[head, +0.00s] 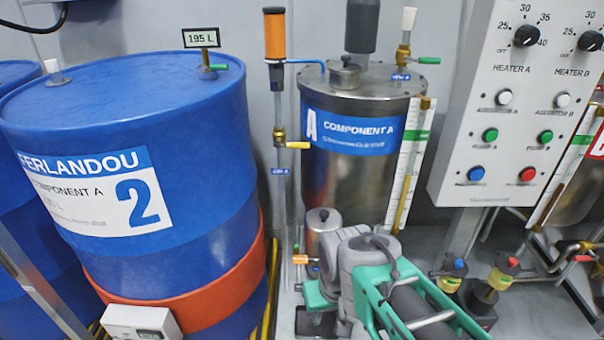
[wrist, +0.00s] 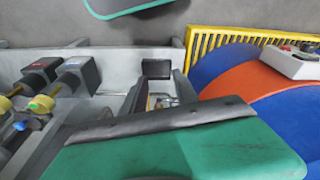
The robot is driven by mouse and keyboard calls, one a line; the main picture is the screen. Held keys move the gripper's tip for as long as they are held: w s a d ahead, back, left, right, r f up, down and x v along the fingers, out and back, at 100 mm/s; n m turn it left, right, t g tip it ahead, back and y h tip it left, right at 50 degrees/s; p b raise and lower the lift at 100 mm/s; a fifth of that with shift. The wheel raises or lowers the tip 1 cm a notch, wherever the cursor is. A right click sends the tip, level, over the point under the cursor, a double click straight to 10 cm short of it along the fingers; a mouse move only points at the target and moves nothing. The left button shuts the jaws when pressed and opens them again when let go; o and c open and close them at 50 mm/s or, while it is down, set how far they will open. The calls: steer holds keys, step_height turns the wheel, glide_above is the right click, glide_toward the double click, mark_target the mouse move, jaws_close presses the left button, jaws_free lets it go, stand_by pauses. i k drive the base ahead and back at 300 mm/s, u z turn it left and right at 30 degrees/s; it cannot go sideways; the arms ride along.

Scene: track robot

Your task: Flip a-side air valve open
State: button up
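A thin vertical pipe (head: 281,205) stands between the blue drum and the steel Component A tank. It carries a brass valve with a yellow lever (head: 298,145) that points right, roughly level. A small blue label (head: 281,171) sits just below it; its text is too small to read surely. Lower down, a valve with an orange handle (head: 300,259) also lies level. My gripper (head: 318,302) is low at bottom centre, below the yellow lever and just below the orange handle, touching neither visibly. In the wrist view my gripper (wrist: 145,62) shows green fingers set wide apart, with nothing held between them.
The blue drum (head: 190,130) fills the left, with a grey box (head: 140,322) on its lower front. The steel tank (head: 345,185) stands behind my arm. A white control panel (head: 520,110) is at right. Pump fittings (head: 485,300) stand low at right. A yellow grating (wrist: 225,42) edges the drum.

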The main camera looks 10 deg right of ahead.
mark_target(289, 145)
steer(key=u, duration=0.5)
steer(key=k, duration=0.6)
steer(key=u, duration=0.6)
steer(key=i, duration=1.1)
steer(key=z, duration=0.75)
